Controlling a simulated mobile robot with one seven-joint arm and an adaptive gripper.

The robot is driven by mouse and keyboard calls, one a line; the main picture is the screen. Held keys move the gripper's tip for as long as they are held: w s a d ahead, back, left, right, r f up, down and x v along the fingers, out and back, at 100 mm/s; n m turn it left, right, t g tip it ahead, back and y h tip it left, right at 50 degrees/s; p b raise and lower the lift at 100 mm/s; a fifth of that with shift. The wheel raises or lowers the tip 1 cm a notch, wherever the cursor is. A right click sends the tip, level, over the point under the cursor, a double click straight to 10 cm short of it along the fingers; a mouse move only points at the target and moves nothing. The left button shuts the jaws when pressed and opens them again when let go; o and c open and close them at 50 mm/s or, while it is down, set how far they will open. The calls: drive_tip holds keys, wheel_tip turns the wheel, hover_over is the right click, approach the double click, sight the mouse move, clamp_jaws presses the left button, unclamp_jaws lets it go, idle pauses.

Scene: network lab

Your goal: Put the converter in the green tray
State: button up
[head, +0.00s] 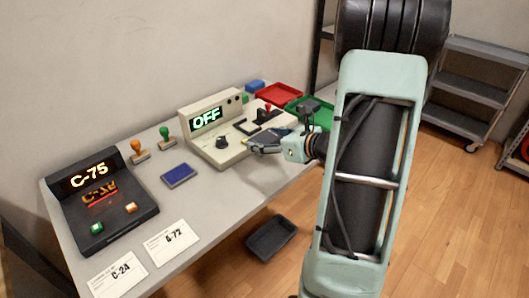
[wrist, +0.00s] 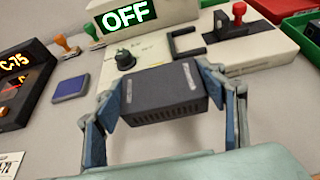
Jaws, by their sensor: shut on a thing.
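The converter (wrist: 165,94) is a dark grey box with a vented front edge. In the wrist view it sits between the two fingers of my gripper (wrist: 168,100), which is shut on it. In the head view my gripper (head: 262,143) is at the front edge of the beige device with the OFF display, and the converter is hard to tell from the fingers. The green tray (head: 327,116) is at the far right end of the table, partly hidden by my arm. Its edge shows at the right of the wrist view (wrist: 304,24).
The beige device (head: 202,148) has a knob and a red-handled lever (wrist: 238,12). A red tray (head: 280,94) adjoins the green tray. A blue pad (head: 178,175), two stamps, a dark C-75 display unit (head: 100,205) and cards occupy the left. A black bin (head: 271,237) is on the floor.

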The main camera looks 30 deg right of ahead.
sight(265, 157)
drive_tip(key=w+f, duration=0.1)
drive_tip(key=w+d+f, duration=0.1)
drive_tip(key=shift+f, duration=0.3)
drive_tip(key=shift+w+d+f+b, duration=0.15)
drive_tip(key=shift+f+b, duration=0.45)
drive_tip(key=shift+f, duration=1.05)
drive_tip(key=shift+f, duration=0.1)
drive_tip(key=o, duration=1.3)
drive_tip(key=shift+f, duration=0.1)
drive_tip(key=shift+o, duration=0.2)
